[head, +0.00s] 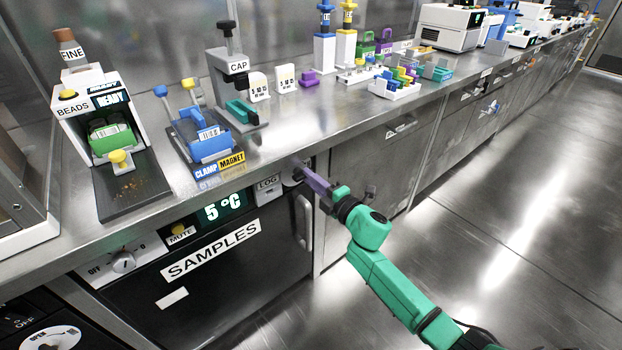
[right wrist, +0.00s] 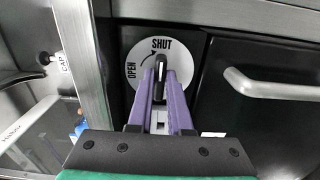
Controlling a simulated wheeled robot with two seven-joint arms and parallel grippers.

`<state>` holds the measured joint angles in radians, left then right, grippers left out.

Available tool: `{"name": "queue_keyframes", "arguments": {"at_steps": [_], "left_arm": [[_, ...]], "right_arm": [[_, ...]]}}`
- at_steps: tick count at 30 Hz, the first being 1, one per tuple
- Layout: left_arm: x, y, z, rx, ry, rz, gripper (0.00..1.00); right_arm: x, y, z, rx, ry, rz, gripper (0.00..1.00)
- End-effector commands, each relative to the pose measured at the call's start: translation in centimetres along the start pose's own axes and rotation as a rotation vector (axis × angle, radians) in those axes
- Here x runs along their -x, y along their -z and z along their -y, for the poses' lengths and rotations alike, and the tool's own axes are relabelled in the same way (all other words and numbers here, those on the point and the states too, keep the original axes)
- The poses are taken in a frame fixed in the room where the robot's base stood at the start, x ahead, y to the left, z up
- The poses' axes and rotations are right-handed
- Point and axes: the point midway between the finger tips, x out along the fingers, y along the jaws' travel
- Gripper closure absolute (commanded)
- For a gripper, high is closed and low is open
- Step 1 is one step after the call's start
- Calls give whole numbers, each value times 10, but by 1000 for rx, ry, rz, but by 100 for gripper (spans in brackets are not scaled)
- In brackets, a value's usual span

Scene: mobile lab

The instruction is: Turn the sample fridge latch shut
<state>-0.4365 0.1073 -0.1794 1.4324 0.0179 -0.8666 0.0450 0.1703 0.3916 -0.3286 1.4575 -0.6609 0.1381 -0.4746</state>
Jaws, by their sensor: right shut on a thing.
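The sample fridge (head: 246,281) is a black unit under the counter with a SAMPLES label and a 5 °C display. Its round white latch plate (right wrist: 191,72) is marked OPEN and SHUT with a curved arrow. It is partly hidden behind my gripper in the head view. My right gripper (right wrist: 160,80) has purple fingers and is shut on the dark latch lever (right wrist: 161,68). In the right wrist view the lever's end points up towards the SHUT mark. My right gripper also shows in the head view (head: 306,174). My left gripper is not in view.
The fridge door's bar handle (head: 305,222) stands close to the latch, below it in the head view. The steel counter (head: 300,130) above carries a clamp magnet station, a CAP stand, racks and instruments. The floor (head: 530,220) at right is clear.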

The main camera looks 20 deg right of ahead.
Motion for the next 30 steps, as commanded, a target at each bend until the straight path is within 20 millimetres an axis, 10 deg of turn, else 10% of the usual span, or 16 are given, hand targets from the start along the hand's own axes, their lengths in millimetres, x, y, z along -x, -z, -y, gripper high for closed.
{"name": "queue_keyframes", "arguments": {"at_steps": [3,6,19,30], "left_arm": [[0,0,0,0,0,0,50],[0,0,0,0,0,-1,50],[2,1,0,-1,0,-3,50],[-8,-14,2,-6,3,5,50]], "right_arm": [[0,0,1,-3,2,2,100],[0,0,1,-3,2,2,52],[10,-1,1,-1,3,1,52],[105,0,2,-4,6,1,52]]}}
